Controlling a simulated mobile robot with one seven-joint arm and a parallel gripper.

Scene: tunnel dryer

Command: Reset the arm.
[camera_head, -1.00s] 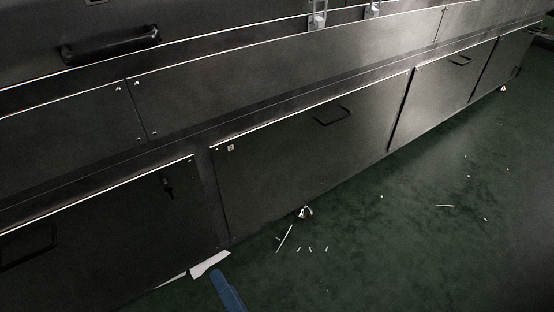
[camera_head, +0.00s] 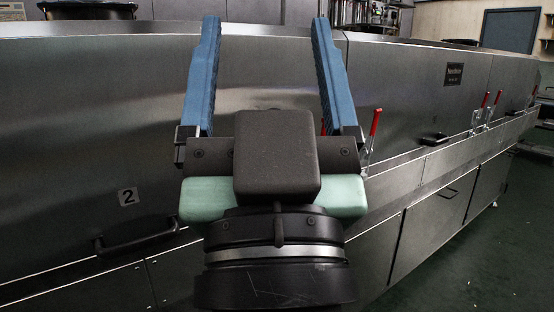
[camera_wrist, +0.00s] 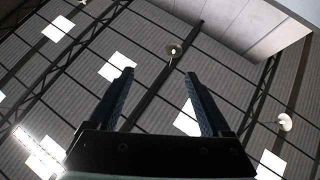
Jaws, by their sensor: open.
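My gripper (camera_head: 264,30) stands upright in the middle of the head view, with its two blue fingers spread wide apart and nothing between them. It is in front of the tunnel dryer (camera_head: 80,130), a long brushed-metal machine. In the wrist view my gripper (camera_wrist: 160,84) also shows open and empty. Its fingers point up at the ceiling (camera_wrist: 240,75), which has bright panels and dark beams. The lower part of the dryer behind my wrist is hidden.
The green floor (camera_head: 470,265) at the lower right is open. A dark board (camera_head: 511,31) hangs on the far wall.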

